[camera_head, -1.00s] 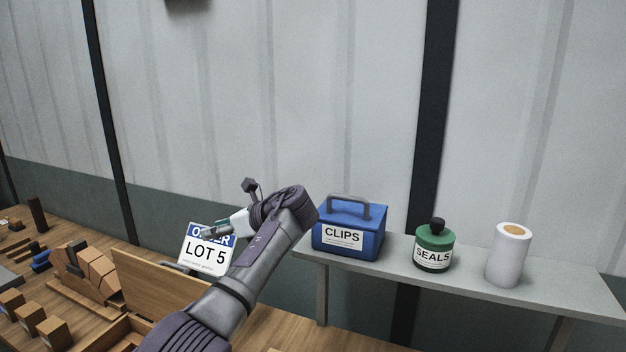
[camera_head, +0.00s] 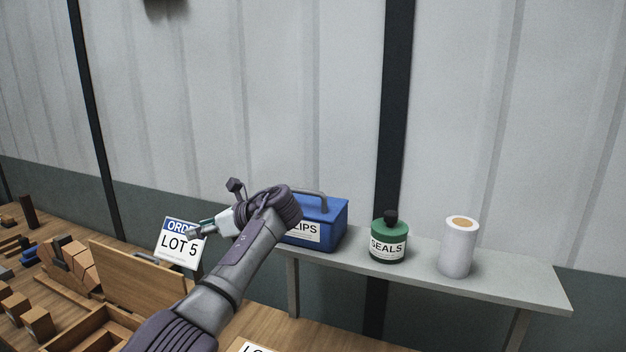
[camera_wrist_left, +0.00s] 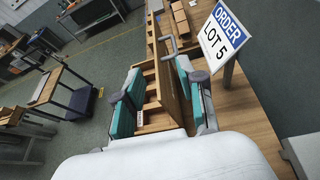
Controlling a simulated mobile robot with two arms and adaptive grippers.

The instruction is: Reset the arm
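My left arm rises from the bottom of the head view, its left gripper (camera_head: 194,231) raised in front of the order sign and pointing left. In the left wrist view the two teal fingers of this gripper (camera_wrist_left: 163,92) stand wide apart with nothing held between them. A wooden box with compartments (camera_wrist_left: 150,74) and its raised lid show beyond the fingers. My right gripper is in neither view.
A "LOT 5" order sign (camera_head: 178,246) stands on the wooden bench. A grey shelf (camera_head: 420,273) holds a blue clips box (camera_head: 326,232), partly hidden by my arm, a green seals bottle (camera_head: 389,242) and a white roll (camera_head: 458,249). Wooden blocks (camera_head: 37,322) lie at left.

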